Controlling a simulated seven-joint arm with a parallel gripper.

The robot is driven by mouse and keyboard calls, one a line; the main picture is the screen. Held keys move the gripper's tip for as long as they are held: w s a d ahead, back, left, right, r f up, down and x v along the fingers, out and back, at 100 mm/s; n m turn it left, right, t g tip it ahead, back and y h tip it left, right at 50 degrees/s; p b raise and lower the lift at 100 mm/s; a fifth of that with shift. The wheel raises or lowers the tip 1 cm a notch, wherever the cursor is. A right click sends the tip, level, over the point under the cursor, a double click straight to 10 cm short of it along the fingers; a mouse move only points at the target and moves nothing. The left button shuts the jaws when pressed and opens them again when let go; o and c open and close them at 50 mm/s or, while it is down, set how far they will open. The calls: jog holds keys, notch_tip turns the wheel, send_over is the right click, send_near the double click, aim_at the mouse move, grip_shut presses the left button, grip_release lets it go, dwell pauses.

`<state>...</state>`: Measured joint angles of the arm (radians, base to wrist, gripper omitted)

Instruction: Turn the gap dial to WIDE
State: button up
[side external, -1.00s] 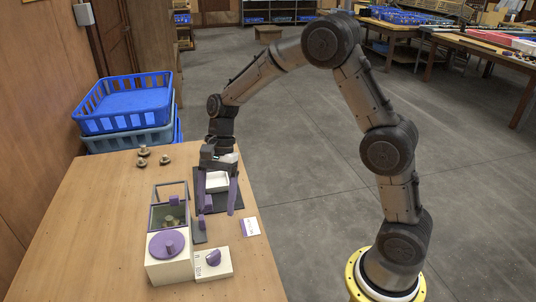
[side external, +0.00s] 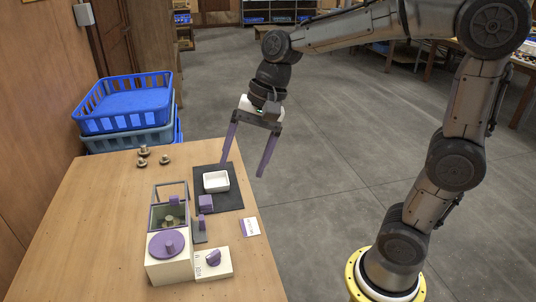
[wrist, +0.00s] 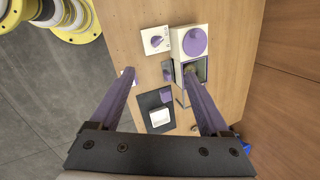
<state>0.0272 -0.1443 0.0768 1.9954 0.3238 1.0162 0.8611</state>
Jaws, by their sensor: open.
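The gap dial is a purple knob (side external: 213,257) on a small white box (side external: 221,271) at the near right of the machine. Dark lettering beside it is too small to read, so I cannot tell its setting. In the wrist view the knob (wrist: 157,41) sits on its white box near the top, beyond my fingertips. My gripper (side external: 241,170) is open and empty, above the table's right edge near the white tray. It is well behind the dial and higher than it. Both purple fingers also show in the wrist view (wrist: 159,71), spread wide.
A cream machine (side external: 168,271) with a big purple disc (side external: 167,245) stands left of the dial. Behind the dial are a dark mat (side external: 231,199), a white tray (side external: 216,187), a purple block (side external: 206,203) and a card (side external: 250,227). Mushrooms (side external: 165,159) and blue crates (side external: 125,104) lie farther back.

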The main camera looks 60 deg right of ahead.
jog(key=shift+s+d+r+n+t+h, duration=0.15)
jog(key=shift+s+r+n, duration=0.2)
jog(key=shift+s, duration=0.45)
jog(key=shift+s+d+r+n+t+h, duration=0.1)
jog(key=shift+s+d+r+n+t, duration=0.2)
jog(key=shift+s, duration=0.55)
jog(key=shift+s+d+r+n+t+h, duration=0.1)
jog(key=shift+s+r+n, duration=0.3)
jog(key=shift+s, duration=0.4)
jog(key=shift+a, duration=0.1)
jog(key=s+d+f+n+t+h, duration=0.1)
jog(key=s+d+f+n, duration=0.1)
jog(key=s+n, duration=0.3)
jog(key=s+d+f+n+t+h, duration=0.1)
jog(key=s+d+n, duration=0.1)
jog(key=s+n, duration=0.2)
jog(key=shift+s+f+n, duration=0.35)
jog(key=shift+s, duration=0.5)
jog(key=shift+d, duration=0.1)
